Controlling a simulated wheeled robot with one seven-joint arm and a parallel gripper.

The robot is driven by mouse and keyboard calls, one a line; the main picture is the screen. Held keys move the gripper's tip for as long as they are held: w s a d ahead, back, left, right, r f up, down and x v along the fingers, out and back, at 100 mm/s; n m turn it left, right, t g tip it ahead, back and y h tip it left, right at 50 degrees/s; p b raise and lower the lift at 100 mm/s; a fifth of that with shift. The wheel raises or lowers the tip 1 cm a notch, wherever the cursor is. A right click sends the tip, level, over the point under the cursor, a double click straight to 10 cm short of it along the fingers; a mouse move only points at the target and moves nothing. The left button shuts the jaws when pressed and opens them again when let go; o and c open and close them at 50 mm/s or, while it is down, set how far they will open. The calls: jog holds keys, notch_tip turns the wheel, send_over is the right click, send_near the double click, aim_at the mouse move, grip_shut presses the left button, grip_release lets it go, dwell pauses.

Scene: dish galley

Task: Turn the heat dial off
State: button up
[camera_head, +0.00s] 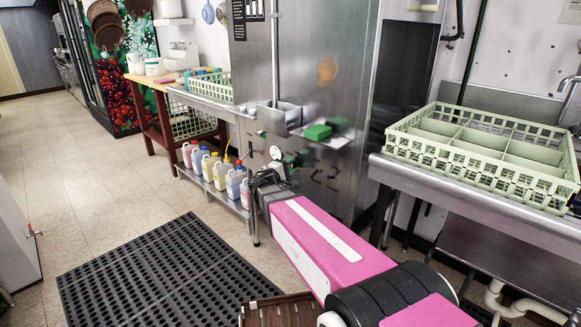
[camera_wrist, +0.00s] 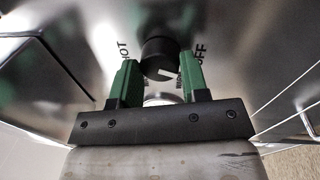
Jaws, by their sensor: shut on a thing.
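The heat dial (camera_wrist: 160,55) is a round black knob on a shiny steel panel in the wrist view. A short white mark on its face points to the lower right. The word HOT is printed left of it and OFF right of it, with smaller lettering partly hidden below. My gripper (camera_wrist: 159,66) has its two green fingers on either side of the knob, shut on it. In the head view my gripper (camera_head: 282,167) is at the front of the steel machine (camera_head: 322,70), below a small ledge. The dial cannot be made out there.
A green block (camera_head: 317,132) sits on the ledge just above my gripper. Several jugs (camera_head: 220,172) stand on a low shelf to the left. A pale green rack (camera_head: 480,150) rests on the steel counter to the right. A black mat (camera_head: 165,270) covers the floor.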

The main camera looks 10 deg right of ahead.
jog(key=shift+n, duration=1.9)
jog(key=shift+n+y, duration=0.3)
jog(key=o, duration=0.9)
jog(key=v, duration=1)
jog(key=shift+s+a+f, duration=0.2)
jog(key=shift+s, duration=0.15)
